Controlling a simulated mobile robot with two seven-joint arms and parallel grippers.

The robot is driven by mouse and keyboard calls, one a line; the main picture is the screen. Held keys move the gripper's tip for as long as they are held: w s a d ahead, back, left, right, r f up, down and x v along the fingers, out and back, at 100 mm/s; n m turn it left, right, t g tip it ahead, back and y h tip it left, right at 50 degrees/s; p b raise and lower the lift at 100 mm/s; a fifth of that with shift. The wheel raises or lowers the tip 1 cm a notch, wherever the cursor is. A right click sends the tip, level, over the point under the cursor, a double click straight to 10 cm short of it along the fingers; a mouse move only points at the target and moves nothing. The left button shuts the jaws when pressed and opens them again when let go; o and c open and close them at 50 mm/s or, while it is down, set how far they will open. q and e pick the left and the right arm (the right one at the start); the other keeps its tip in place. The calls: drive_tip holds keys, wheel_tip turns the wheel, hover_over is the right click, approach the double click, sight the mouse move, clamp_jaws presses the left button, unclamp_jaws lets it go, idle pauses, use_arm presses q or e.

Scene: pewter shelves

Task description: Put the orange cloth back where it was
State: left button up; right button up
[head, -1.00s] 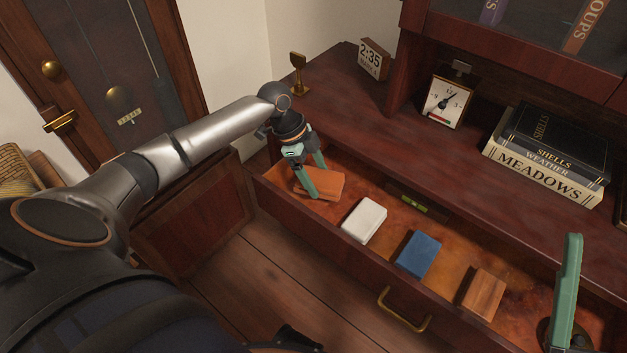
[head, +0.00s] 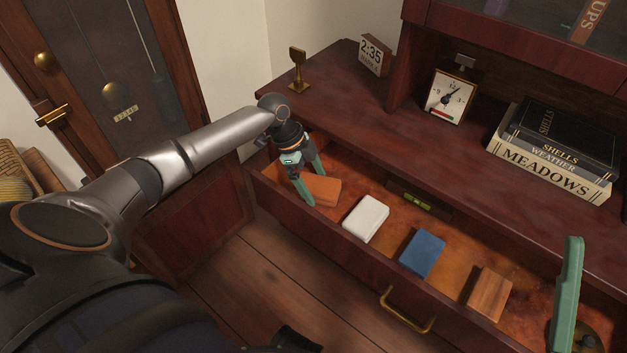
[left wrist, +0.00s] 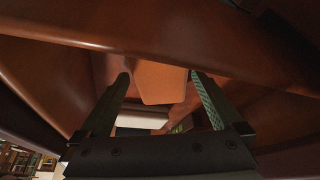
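The orange cloth (head: 324,190) lies in the far left end of the open drawer (head: 335,235), looking like a flat folded pad. My left gripper (head: 317,190) is down in the drawer at the cloth, its fingers apart. In the left wrist view the cloth (left wrist: 160,83) shows between the two spread fingertips (left wrist: 159,77), with a small gap on each side. Part of the cloth is hidden behind a finger in the head view. A green finger, seemingly of my right gripper (head: 568,292), shows at the lower right; its other finger is not visible.
The drawer also holds a white box (head: 366,219), a blue box (head: 422,253), a wooden block (head: 489,293) and a small green level (head: 418,202).

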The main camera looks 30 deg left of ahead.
use_arm(q)
drive_tip(key=p+v, duration=0.3)
drive_tip(key=v, duration=0.4)
drive_tip(key=shift+r, duration=0.2)
drive_tip(key=p+v, duration=0.1)
drive_tip(key=v, duration=0.4)
use_arm(e)
drive_tip(key=w+d+f+m+h, duration=0.1)
drive_tip(key=w+f+m+h, duration=0.3)
drive_tip(key=w+f+h, duration=0.1)
drive_tip(key=shift+w+f+m+g+h, duration=0.15)
drive_tip(key=shift+m+g+h, duration=0.25)
drive_tip(key=shift+h, duration=0.5)
use_arm(q)
drive_tip(key=shift+f, duration=0.1)
use_arm(e)
drive_tip(key=shift+d, duration=0.1)
